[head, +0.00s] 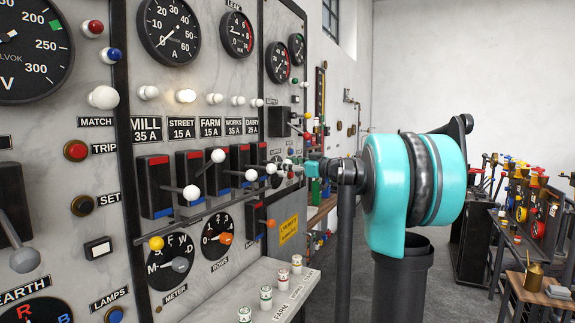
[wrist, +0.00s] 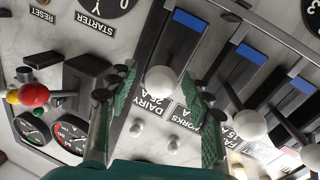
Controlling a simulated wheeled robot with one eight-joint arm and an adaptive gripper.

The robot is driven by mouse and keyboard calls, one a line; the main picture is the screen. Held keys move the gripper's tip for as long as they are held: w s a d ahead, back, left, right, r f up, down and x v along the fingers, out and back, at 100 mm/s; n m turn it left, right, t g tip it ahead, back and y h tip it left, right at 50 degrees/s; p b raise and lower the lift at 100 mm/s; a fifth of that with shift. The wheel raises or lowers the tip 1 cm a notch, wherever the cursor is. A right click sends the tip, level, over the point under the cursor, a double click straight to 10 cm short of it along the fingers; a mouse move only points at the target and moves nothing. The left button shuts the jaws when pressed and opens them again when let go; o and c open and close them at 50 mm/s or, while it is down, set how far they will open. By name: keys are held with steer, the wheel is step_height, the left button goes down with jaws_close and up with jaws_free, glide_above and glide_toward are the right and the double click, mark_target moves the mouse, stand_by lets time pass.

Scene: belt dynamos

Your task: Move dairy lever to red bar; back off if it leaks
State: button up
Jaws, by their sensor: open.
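The dairy lever shows in the wrist view as a white ball knob (wrist: 162,82) above the upside-down DAIRY label (wrist: 155,106). My gripper (wrist: 159,76) is open, with one green-padded finger on each side of this knob; contact cannot be told. In the head view my gripper (head: 308,168) is at the panel by the end of the lever row, small and partly hidden by my arm. The dairy switch block has a blue bar (wrist: 193,21); its red bar (head: 262,145) is at the top in the head view. The leak gauge (head: 237,34) has its needle outside the red zone.
The works lever knob (wrist: 250,125) stands close beside my gripper. A red knob (wrist: 34,95) sticks out on the other side. The street lever knob (head: 218,156) sits higher than its neighbours.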

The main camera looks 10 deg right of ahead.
jaws_close()
stand_by(0.3)
steer(key=shift+w+a+r+n+g+h, duration=0.15)
steer(key=shift+r+g+h, duration=0.4)
steer(key=shift+r, duration=0.3)
steer(key=shift+a+r+n+g+h, duration=0.15)
steer(key=shift+r+g+h, duration=0.4)
steer(key=shift+r, duration=0.3)
steer(key=shift+w+a+r+g+h, duration=0.2)
steer(key=shift+r+g+h, duration=0.25)
steer(key=shift+r, duration=0.15)
steer(key=shift+w+a+r+g+h, duration=0.2)
steer(key=shift+r+g+h, duration=0.15)
steer(key=shift+r+h, duration=0.15)
steer(key=shift+w+a+r, duration=0.15)
steer(key=shift+a+r, duration=0.1)
steer(key=shift+r, duration=0.35)
jaws_free()
